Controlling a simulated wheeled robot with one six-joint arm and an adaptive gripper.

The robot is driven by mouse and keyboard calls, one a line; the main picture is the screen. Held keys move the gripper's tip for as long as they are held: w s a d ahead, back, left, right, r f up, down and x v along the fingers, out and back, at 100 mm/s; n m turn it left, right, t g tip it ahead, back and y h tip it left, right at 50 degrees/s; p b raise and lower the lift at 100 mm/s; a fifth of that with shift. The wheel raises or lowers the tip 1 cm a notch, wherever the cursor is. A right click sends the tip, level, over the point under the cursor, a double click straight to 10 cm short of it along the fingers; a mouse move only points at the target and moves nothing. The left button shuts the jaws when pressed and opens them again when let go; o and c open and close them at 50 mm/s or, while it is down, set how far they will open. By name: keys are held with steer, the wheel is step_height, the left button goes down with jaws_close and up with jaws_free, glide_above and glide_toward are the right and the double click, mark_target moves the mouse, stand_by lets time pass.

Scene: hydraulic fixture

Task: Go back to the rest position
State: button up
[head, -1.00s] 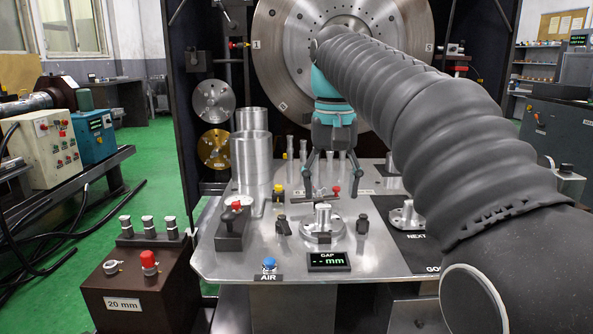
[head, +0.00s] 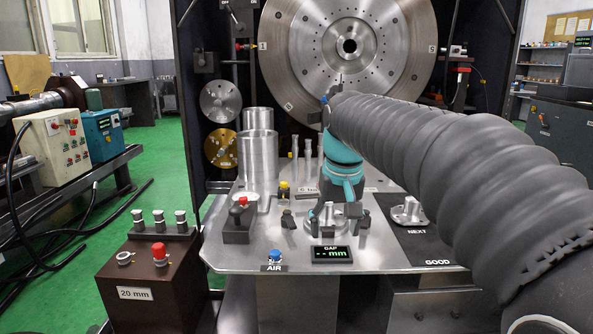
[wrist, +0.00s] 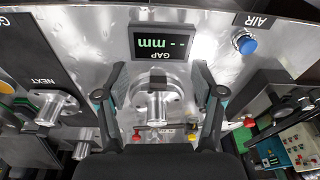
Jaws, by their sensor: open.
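My gripper (head: 338,218) is over the steel plate, pointing down, behind the GAP display in the head view. In the wrist view my gripper (wrist: 158,94) is open, its two dark fingers spread wide on either side of a round metal fixture with a central stub (wrist: 157,97). Nothing is held between the fingers. In the head view my gripper partly hides this fixture (head: 326,217). I cannot tell the exact height of the fingertips over it.
The GAP display (head: 332,254) reads "-- mm", near the blue AIR button (head: 275,256). A flanged part (head: 408,212) sits on the dark NEXT/GOOD mat (head: 440,252) at right. Tall metal cylinders (head: 258,160) stand at left. A large disc (head: 300,60) rises behind.

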steer(key=s+d+f+t+p, duration=0.1)
steer(key=s+d+f, duration=0.3)
steer(key=s, duration=0.7)
steer(key=s+d+f+m+t+p, duration=0.1)
steer(key=s+d+f, duration=0.3)
steer(key=s, duration=0.8)
steer(key=shift+f+t, duration=0.8)
steer(key=shift+f, duration=0.3)
